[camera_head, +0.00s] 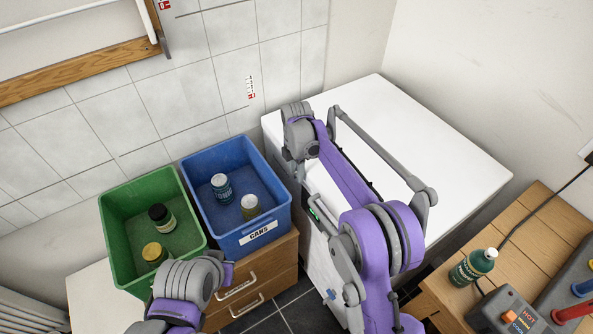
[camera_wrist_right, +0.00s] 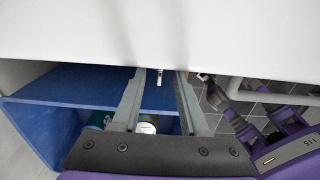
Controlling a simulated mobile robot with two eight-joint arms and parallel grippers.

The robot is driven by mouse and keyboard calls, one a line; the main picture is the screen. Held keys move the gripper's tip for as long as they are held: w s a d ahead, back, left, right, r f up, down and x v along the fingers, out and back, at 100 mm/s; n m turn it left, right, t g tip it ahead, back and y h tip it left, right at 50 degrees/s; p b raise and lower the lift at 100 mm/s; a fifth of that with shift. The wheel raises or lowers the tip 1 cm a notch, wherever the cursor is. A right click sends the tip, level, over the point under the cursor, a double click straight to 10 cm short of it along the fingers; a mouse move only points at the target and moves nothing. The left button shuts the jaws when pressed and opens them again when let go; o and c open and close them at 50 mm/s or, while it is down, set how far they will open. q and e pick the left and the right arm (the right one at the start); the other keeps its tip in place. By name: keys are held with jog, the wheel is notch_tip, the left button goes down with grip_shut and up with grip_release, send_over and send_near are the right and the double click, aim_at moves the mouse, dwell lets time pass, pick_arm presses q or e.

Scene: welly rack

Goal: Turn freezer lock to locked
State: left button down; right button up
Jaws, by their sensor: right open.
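The white freezer (camera_head: 445,150) stands against the wall at the right, and its pale side fills the top of the right wrist view (camera_wrist_right: 160,30). My right gripper (camera_wrist_right: 161,74) is open, its two grey fingers pointing at the freezer's lower edge. A small metal piece (camera_wrist_right: 159,77), perhaps the lock key, shows between the fingertips; I cannot tell whether they touch it or how it is turned. In the head view my right arm reaches over the freezer and hides much of its front. Of my left arm only a wrist part shows at the bottom; its fingers are not visible.
A blue crate (camera_head: 270,240) labelled CANS and a green crate (camera_head: 112,225), each holding cans or jars, stand left of the freezer. Wooden drawers (camera_head: 283,262) are below the blue crate. A wooden bench (camera_head: 540,215) with a green bottle (camera_head: 473,267) is at the right.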

aim_at(296, 173)
pick_arm(q)
jog(key=shift+w+r, duration=0.15)
jog(key=shift+r, duration=0.2)
pick_arm(e)
notch_tip(296, 173, up, 11)
jog(key=shift+c, duration=0.2)
